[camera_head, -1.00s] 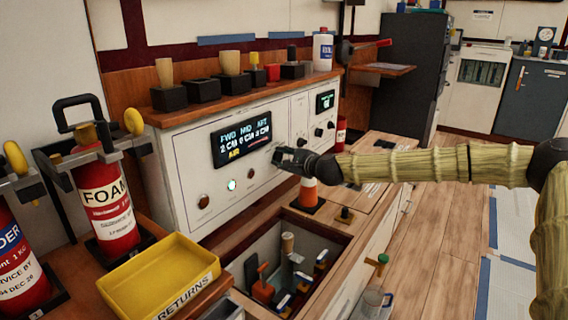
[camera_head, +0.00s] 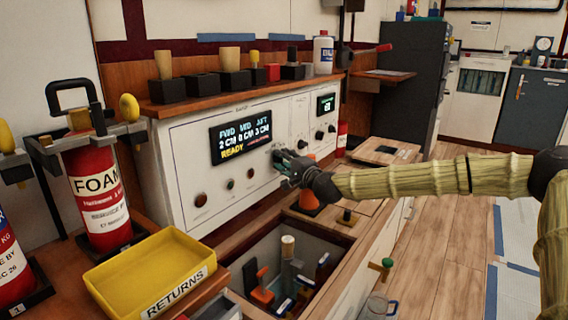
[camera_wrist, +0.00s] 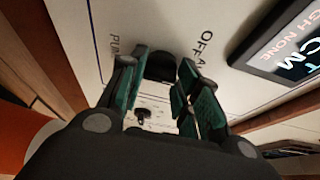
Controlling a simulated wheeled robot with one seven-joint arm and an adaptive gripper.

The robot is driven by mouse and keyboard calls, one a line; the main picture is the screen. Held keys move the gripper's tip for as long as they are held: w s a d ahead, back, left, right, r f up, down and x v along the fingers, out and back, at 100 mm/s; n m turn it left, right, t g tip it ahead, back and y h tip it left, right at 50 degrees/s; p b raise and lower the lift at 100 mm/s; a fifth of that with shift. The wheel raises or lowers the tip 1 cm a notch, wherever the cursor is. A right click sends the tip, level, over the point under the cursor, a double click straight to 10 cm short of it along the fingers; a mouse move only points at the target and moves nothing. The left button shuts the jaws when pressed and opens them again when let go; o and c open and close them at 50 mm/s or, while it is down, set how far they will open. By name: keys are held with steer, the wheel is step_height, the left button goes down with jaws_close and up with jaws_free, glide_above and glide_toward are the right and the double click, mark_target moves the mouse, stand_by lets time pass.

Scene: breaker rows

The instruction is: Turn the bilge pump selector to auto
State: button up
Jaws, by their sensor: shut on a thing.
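The white pump panel (camera_head: 186,165) stands at the back left, with a dark display (camera_head: 240,137) reading FWD, MID, AFT and READY. My gripper (camera_head: 281,162) is at the panel face, right of and below the display. In the wrist view, my gripper's green-padded fingers (camera_wrist: 162,80) are shut on a black knob, the selector (camera_wrist: 160,66), one finger on each side. Printed letters "OFF A" and part of "PUMP" show beside it. The gripper hides the selector in the head view. Which mark the knob points to cannot be told.
Other black knobs (camera_head: 320,134) and a small screen (camera_head: 325,103) are on the panel to the right. An open hatch (camera_head: 230,262) lies in front. A yellow returns tray (camera_head: 150,270) is at lower left.

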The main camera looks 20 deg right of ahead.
steer(key=shift+f, duration=0.1)
stand_by(0.3)
steer(key=o, duration=1)
steer(key=shift+s+d, duration=0.1)
steer(key=v, duration=1.1)
steer(key=shift+s, duration=0.4)
steer(key=shift+d, duration=0.2)
